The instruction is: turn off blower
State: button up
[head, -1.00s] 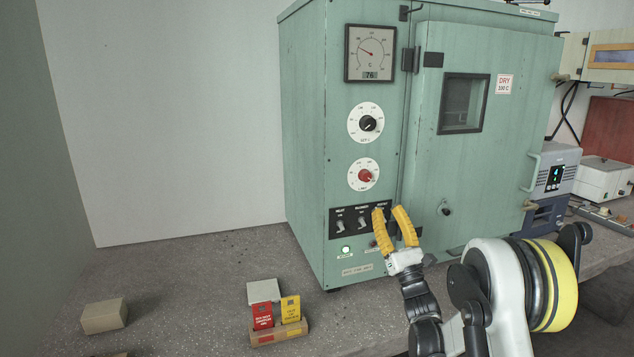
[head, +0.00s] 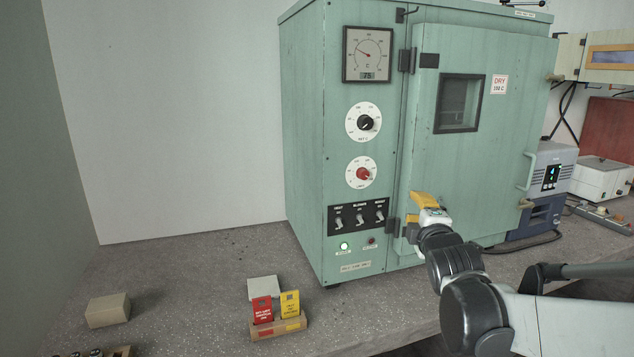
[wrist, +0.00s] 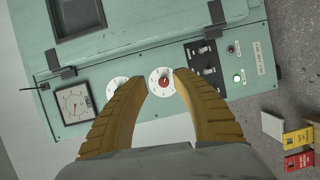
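The green oven (head: 305,150) has a black switch panel (head: 349,229) low on its front, with three toggle switches in a row. The middle one is labelled blower (head: 360,219). In the wrist view two switches show clearly, the middle one (wrist: 209,70) among them; my finger partly covers the panel's lower end. I cannot tell the levers' exact positions. My gripper (head: 416,214) is open and empty, in front of the door's lower left, right of the panel. Its two yellow fingers also show in the wrist view (wrist: 160,75), apart, with the red-knobbed dial between them.
Above the panel are a red-knobbed dial (head: 362,173), a black-knobbed dial (head: 364,122) and a temperature gauge (head: 369,54). Below are a lit lamp (wrist: 239,79) and a red lamp (head: 371,240). Red and yellow tags (head: 289,303) stand in a holder; a tan block (head: 107,310) lies left.

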jog(key=s+a+f+m+g, duration=0.1)
jog(key=s+f+m+g, duration=0.2)
jog(key=s, duration=0.8)
jog(key=s+a+f+m+g, duration=0.1)
jog(key=s+f+m+g, duration=0.3)
jog(key=s+f+m, duration=0.3)
jog(key=s+a+f+m+g+y, duration=0.1)
jog(key=s+f+m+g, duration=0.2)
jog(key=s, duration=1.2)
notch_tip(320, 180, down, 3)
jog(key=m, duration=0.3)
jog(key=shift+s+a+m, duration=0.2)
jog(key=shift+a+m, duration=0.1)
jog(key=shift+a, duration=0.05)
